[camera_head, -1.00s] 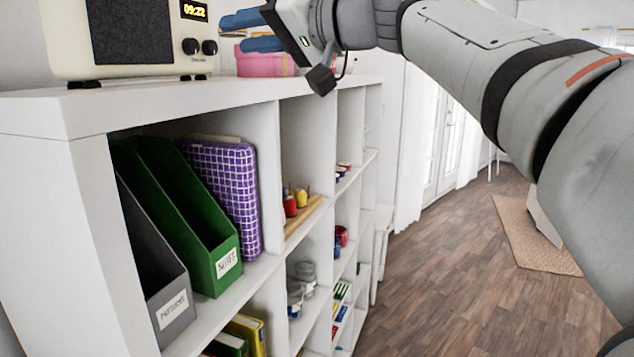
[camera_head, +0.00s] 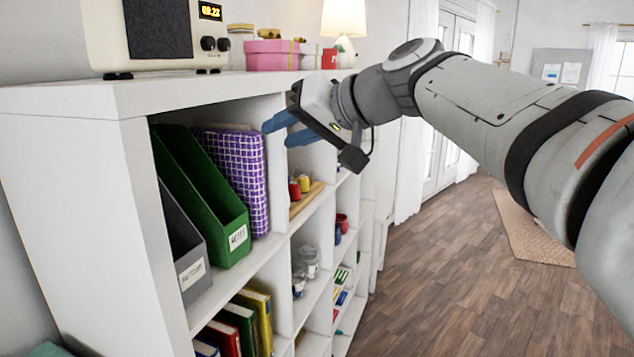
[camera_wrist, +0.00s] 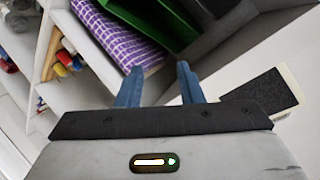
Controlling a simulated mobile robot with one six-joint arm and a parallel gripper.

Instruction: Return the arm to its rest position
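My gripper (camera_head: 281,130) has two blue fingers and is in front of the white shelf unit, at the upper edge of its cubbies. In the wrist view the fingers of my gripper (camera_wrist: 160,84) stand apart with nothing between them. The gripper is open and empty. My grey arm reaches in from the right side of the head view.
The white shelf unit (camera_head: 62,165) holds a green file box (camera_head: 200,200), a grey file box (camera_head: 186,262), a purple checked item (camera_head: 235,170) and thread spools (camera_head: 300,184). A cream radio (camera_head: 105,35), pink box (camera_head: 268,55) and lamp (camera_head: 343,20) stand on top.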

